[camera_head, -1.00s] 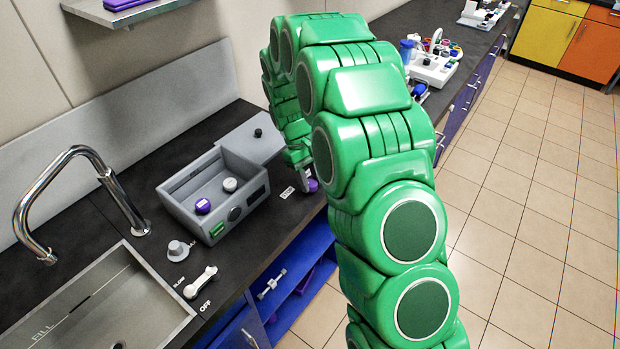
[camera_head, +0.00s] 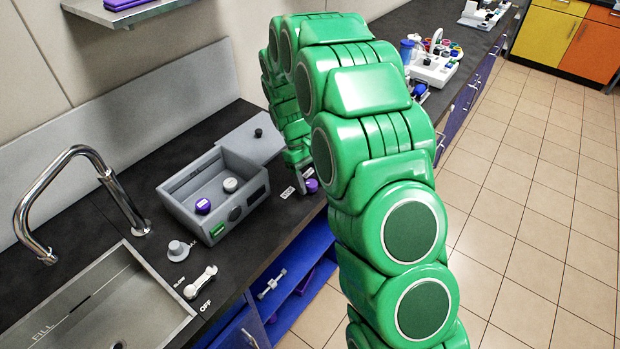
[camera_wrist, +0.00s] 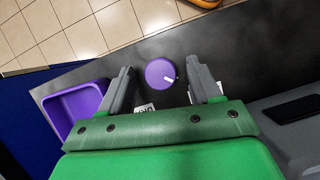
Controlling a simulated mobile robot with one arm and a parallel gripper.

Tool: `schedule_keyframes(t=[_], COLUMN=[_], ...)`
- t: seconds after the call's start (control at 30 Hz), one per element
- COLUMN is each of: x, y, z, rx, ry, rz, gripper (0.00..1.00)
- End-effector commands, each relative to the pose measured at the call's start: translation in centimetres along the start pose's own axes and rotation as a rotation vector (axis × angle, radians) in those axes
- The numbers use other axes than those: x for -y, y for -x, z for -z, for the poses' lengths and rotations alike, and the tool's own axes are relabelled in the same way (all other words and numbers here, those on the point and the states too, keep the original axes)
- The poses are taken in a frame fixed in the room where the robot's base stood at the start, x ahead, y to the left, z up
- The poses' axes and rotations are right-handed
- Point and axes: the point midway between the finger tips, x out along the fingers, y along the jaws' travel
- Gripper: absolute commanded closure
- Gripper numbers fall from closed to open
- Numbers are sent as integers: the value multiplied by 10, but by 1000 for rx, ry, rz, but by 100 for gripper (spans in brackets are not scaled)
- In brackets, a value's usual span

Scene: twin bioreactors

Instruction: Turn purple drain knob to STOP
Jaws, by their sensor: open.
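The purple drain knob (camera_head: 311,186) sits on the dark counter near its front edge, partly beside my gripper in the head view. In the wrist view the round knob (camera_wrist: 158,70) has a white mark toward its lower right. My gripper (camera_wrist: 159,74) is open, with one grey finger on each side of the knob and a visible gap to both. Whether the fingers are at knob height is unclear. White labels (camera_head: 287,191) lie by the knob; in the wrist view one label (camera_wrist: 145,108) is partly hidden and its word is unreadable.
A grey open-topped box (camera_head: 175,205) with a purple and a grey cap stands left of the knob. A sink (camera_head: 150,290), a white handle (camera_head: 201,280) and a grey knob (camera_head: 178,250) are nearer. A purple bin (camera_wrist: 80,107) shows below the counter edge.

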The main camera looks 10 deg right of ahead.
Motion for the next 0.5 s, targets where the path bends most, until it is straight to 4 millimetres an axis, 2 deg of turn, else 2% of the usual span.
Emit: schedule_keyframes(t=[0.27,0.5], x=[0,0], y=[18,54], z=[0,0], rx=[-1,-2], ry=[0,0], rz=[-1,-1], gripper=[37,37])
